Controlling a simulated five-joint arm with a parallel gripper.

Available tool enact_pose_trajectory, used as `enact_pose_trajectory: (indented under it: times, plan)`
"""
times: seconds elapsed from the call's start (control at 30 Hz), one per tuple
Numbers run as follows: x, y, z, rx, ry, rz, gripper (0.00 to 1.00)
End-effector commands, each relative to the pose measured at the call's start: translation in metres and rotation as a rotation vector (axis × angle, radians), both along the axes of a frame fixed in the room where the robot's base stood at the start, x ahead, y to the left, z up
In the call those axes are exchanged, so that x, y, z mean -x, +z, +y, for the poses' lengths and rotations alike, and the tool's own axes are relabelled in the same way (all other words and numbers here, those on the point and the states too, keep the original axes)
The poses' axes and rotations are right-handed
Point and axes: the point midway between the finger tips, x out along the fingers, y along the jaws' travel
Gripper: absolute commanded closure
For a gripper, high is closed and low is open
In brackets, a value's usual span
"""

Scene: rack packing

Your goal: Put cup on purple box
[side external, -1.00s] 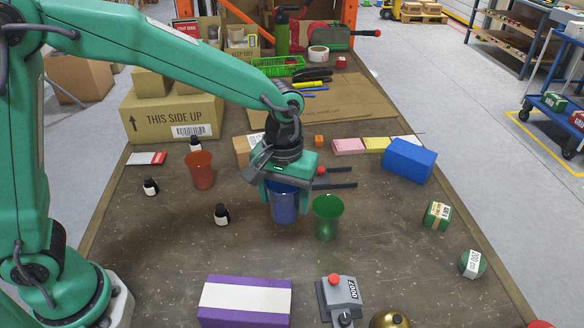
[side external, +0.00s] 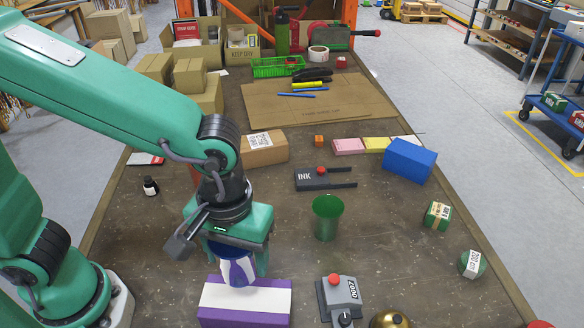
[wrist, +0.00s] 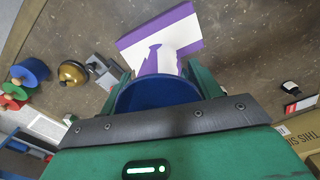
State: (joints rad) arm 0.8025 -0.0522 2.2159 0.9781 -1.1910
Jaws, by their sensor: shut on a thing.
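The cup's lower end overlaps the far edge of the purple box (side external: 245,318) in the side view. I cannot tell whether they touch. The box has a broad white band on top and lies at the near part of the table. In the wrist view, the blue cup's rim (wrist: 157,91) is between my jaws, with the purple box (wrist: 140,46) just beyond it.
A green cup (side external: 327,218) stands to the right. A grey device with a red button (side external: 340,292) and a gold dome (side external: 389,320) are right of the purple box. A black ink pad (side external: 312,180) and blue box (side external: 409,161) lie farther back. Bare table lies at centre right.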

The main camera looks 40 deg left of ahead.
Motion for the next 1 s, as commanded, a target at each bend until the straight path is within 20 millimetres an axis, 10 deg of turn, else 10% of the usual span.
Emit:
enact_pose_trajectory:
  times: [1.0]
  plan:
    - [0.0,-0.073,0.0,-0.003,-0.001,0.002,0.59]
